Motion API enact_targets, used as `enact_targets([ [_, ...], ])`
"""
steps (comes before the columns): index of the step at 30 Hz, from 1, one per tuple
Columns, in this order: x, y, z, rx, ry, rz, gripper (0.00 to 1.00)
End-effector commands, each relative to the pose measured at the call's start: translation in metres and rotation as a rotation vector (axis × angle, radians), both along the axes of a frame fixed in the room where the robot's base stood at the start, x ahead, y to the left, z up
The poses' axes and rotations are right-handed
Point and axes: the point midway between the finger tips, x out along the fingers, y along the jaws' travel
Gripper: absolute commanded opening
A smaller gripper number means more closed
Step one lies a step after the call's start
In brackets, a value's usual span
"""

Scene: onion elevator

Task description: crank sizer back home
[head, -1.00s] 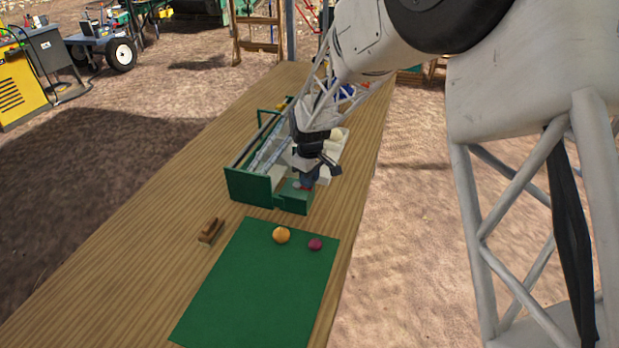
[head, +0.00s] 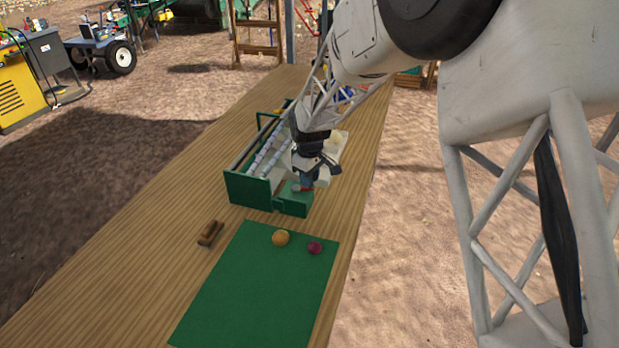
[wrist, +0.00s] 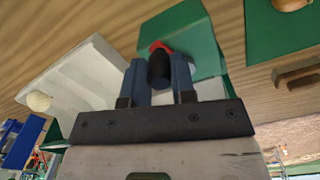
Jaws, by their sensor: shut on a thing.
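The sizer is a green-framed machine (head: 247,190) with a bed of pale rollers, standing on the wooden table. A green box (head: 293,203) sits at its near right end and also shows in the wrist view (wrist: 205,45). In the wrist view a dark upright crank knob (wrist: 160,68) with a red part (wrist: 159,45) behind it stands at the green box. My gripper (wrist: 162,75) has its two blue fingers on either side of this knob, shut on it. In the head view my gripper (head: 306,183) is over the green box and hides most of the crank.
A white tray (wrist: 72,75) with a pale onion (wrist: 38,102) lies beside the sizer. An orange onion (head: 280,238) and a purple onion (head: 314,248) lie on a green mat (head: 255,295). A wooden block (head: 210,233) lies left of the mat. The left of the table is clear.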

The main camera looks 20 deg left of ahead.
Motion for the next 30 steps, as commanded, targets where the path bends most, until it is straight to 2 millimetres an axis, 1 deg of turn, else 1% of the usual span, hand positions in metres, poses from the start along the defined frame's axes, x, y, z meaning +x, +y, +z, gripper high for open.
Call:
enact_targets([
  [16,0.012,0.008,0.001,0.001,-0.001,0.0,0.02],
  [30,0.013,0.009,0.001,0.001,-0.001,0.0,0.02],
])
